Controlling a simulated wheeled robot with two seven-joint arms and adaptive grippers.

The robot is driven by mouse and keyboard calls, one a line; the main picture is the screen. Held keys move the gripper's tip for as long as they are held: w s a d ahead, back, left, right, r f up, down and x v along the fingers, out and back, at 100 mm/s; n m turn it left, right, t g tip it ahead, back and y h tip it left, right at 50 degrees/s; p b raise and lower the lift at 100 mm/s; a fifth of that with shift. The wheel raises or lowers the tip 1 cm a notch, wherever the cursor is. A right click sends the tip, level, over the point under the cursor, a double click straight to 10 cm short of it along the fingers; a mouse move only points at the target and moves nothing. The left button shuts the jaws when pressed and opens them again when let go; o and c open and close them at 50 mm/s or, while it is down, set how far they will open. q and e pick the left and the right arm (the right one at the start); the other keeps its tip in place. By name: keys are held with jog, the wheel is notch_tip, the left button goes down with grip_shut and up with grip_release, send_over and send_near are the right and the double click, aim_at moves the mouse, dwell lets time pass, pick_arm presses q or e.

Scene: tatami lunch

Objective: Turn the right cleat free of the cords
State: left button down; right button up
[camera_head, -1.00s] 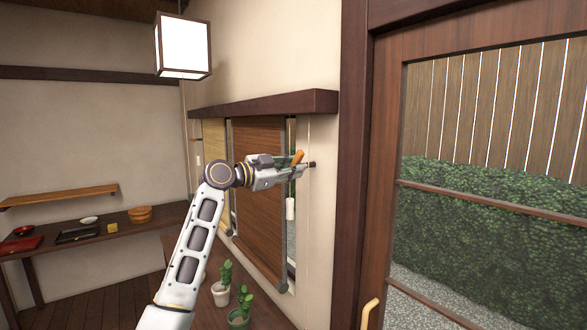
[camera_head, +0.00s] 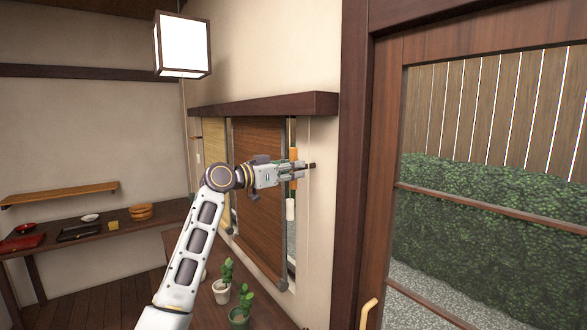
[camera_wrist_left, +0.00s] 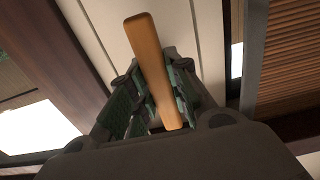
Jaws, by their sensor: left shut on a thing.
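The cleat is a tan-orange wooden bar (camera_head: 294,154) on the wall beside the window blinds, standing about upright in the head view. My left gripper (camera_head: 302,169) reaches it from the left and is shut on it. In the left wrist view the cleat (camera_wrist_left: 150,55) runs between my green-padded fingers (camera_wrist_left: 158,95) and sticks out past their tips. A white cord pull (camera_head: 290,209) hangs just below the gripper. The cords at the cleat are too thin or hidden to tell whether they touch it. My right gripper is not in view.
A brown blind (camera_head: 257,190) hangs left of the cleat under a dark wooden ledge (camera_head: 265,105). Potted cacti (camera_head: 222,285) stand on a low surface below. A glazed door (camera_head: 385,200) is at the right. A lantern (camera_head: 182,45) hangs at upper left.

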pick_arm(q)
jog(key=shift+f, duration=0.15)
dwell(0.3)
jog(key=c, duration=1.3)
grip_release()
jog(key=shift+s+a, duration=0.1)
jog(key=shift+a, duration=0.05)
jog(key=shift+v, duration=5.85)
